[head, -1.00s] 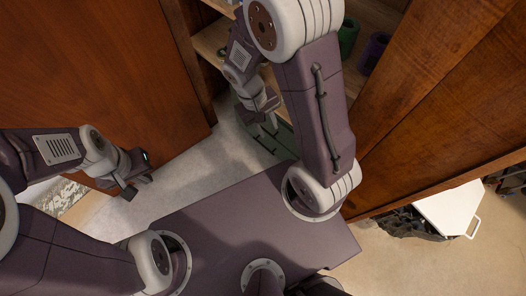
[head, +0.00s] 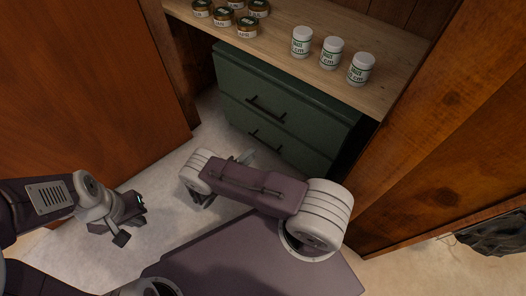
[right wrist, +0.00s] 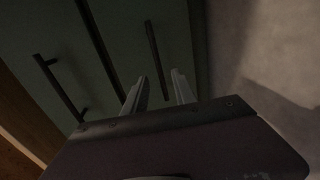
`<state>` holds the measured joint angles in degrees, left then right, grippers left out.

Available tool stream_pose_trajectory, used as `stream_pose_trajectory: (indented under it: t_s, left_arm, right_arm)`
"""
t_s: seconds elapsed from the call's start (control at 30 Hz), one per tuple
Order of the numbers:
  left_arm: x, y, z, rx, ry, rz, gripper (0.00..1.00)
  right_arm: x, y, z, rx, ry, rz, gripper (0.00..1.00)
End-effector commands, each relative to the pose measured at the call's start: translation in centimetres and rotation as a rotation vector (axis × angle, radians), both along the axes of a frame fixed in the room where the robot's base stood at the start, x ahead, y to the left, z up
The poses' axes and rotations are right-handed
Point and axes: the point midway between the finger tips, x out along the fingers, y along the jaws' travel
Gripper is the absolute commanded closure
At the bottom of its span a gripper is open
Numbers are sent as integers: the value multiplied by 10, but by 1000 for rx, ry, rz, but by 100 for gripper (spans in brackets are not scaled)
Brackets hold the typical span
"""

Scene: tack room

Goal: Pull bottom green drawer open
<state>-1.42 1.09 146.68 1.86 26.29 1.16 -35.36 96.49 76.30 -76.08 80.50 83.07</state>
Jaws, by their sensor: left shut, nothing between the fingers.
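The green cabinet (head: 285,92) stands under a wooden shelf. Its bottom drawer (head: 296,153) lies below the top drawer, looks flush with it, and has a dark bar handle (head: 267,140). My right arm hides part of the lower front. In the right wrist view the bottom drawer's handle (right wrist: 154,48) shows beyond and between the fingertips of my right gripper (right wrist: 159,76), which is open; contact cannot be told. The top drawer's handle (right wrist: 60,88) is further left. My left gripper (head: 131,222) is shut and empty above the floor, away from the cabinet.
Several brown-lidded jars (head: 246,27) and three white jars (head: 330,53) stand on the wooden shelf (head: 290,75). A brown wooden panel (head: 85,90) rises at left and another (head: 450,130) at right. Pale floor (head: 170,170) lies clear before the cabinet.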

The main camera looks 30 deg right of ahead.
Motion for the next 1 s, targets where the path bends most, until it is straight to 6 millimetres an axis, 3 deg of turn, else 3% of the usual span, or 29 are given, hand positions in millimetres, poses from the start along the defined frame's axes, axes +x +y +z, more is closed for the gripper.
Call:
stream_pose_trajectory:
  t_s: [0.17, 0.5, 0.63, 0.9, 1.0]
  left_arm:
    - [0, 0, -6, 0, -1, 0, 100]
    - [0, 0, -47, 0, 0, 0, 100]
    - [0, 0, -51, 0, 0, 0, 100]
    - [0, 0, -50, 0, 0, 0, 100]
    - [0, 0, -50, 0, 0, 0, 100]
  right_arm:
    - [4, -10, -2, -1, 2, -4, 68]
    - [28, -71, -18, 2, 4, -6, 68]
    - [33, -81, -17, 2, 4, -5, 68]
    - [34, -83, -15, 1, 4, -2, 68]
    - [34, -83, -15, 1, 4, -2, 95]
